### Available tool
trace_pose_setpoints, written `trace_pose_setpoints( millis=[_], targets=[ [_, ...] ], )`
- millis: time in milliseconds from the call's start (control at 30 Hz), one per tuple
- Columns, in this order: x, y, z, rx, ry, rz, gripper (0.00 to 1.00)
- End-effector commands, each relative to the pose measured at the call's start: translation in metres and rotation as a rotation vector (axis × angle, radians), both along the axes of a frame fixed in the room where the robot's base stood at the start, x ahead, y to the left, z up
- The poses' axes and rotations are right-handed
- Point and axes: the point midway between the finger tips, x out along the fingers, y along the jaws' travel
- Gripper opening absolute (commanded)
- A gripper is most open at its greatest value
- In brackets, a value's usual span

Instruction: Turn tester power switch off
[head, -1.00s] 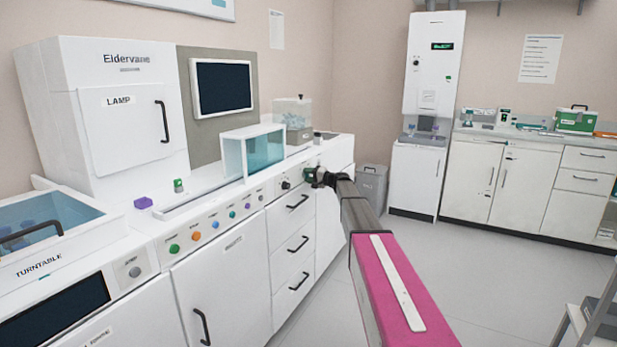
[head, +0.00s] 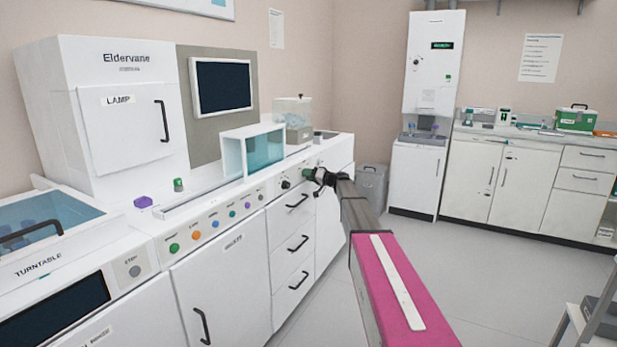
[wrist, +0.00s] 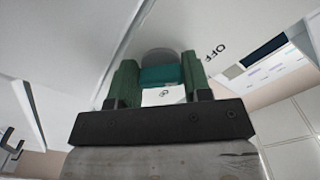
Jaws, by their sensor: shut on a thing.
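My gripper (wrist: 158,85) has green fingers, one on each side of a teal switch handle (wrist: 160,76), and is shut on it. Behind the handle is a round grey base (wrist: 158,56) on a white panel. The printed word OFF (wrist: 215,52) is to the right of the switch in the wrist view. In the head view my gripper (head: 310,174) is at the front panel of the long white bench, right of a black knob (head: 286,184). The switch is hidden there behind my gripper.
Drawers with black handles (head: 298,200) are below and left of my gripper. A clear teal-sided box (head: 254,152) stands on the bench top. A grey bin (head: 371,186) stands on the floor behind my arm.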

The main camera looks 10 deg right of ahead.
Motion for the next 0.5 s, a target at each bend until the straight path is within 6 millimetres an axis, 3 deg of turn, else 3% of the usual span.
trace_pose_setpoints(
  millis=[367, 400, 467, 500],
  targets=[
    [-0.0011, -0.0004, -0.0011, -0.006, -0.004, 0.001, 0.21],
    [-0.0011, -0.0004, -0.0011, -0.006, -0.004, 0.001, 0.51],
    [-0.001, -0.0005, -0.001, -0.006, -0.004, 0.001, 0.7],
    [-0.0009, -0.0005, -0.001, -0.005, -0.004, 0.001, 0.7]
  ],
)
